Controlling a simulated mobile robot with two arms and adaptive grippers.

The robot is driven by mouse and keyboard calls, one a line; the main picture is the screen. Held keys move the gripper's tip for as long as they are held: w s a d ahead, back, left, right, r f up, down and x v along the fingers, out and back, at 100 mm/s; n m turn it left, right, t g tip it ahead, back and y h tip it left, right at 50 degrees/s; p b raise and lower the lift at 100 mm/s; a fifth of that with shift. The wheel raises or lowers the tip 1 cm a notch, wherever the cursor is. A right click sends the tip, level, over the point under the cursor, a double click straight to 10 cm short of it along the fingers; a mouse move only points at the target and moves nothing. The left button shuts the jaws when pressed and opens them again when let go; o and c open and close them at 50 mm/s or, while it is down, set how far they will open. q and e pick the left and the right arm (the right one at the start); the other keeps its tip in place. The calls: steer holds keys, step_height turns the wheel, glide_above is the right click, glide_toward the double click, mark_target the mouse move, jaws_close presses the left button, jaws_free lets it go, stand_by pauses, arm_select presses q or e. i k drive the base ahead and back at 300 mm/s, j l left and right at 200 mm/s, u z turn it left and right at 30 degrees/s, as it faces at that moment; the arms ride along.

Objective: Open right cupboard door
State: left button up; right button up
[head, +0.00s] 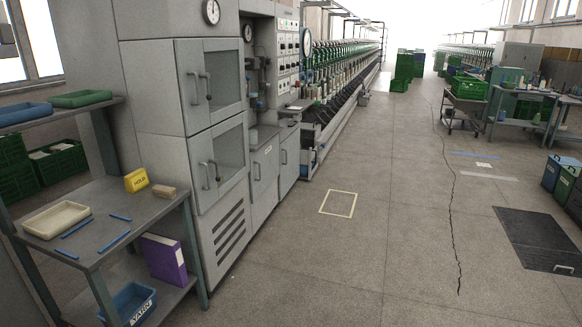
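A tall grey cabinet (160,140) stands left of centre in the head view. It has an upper windowed front (222,75) and a lower windowed front (229,158), each with a pair of curved handles near its left side; both look closed. Right of it, the machine's end has two low grey cupboard doors side by side. The left low door (264,180) has a handle and a small label. The right low door (289,160) has a handle (284,156). Both look shut. Neither of my grippers is in view.
A grey table (150,207) with a cream tray (57,220), blue rods and a yellow HOLD sign (137,180) stands at the near left. The floor before the cupboards is clear, with a yellow-outlined rectangle (338,203). A dark floor hatch (535,235) lies at right.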

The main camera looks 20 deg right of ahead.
mark_target(289, 148)
steer(key=i+l+z, duration=0.45)
steer(key=i, duration=0.15)
steer(key=i+l+z, duration=0.3)
steer(key=i, duration=0.5)
steer(key=i+z, duration=0.3)
steer(key=i, duration=0.55)
steer(key=i+l+u, duration=0.1)
steer(key=i, duration=1.55)
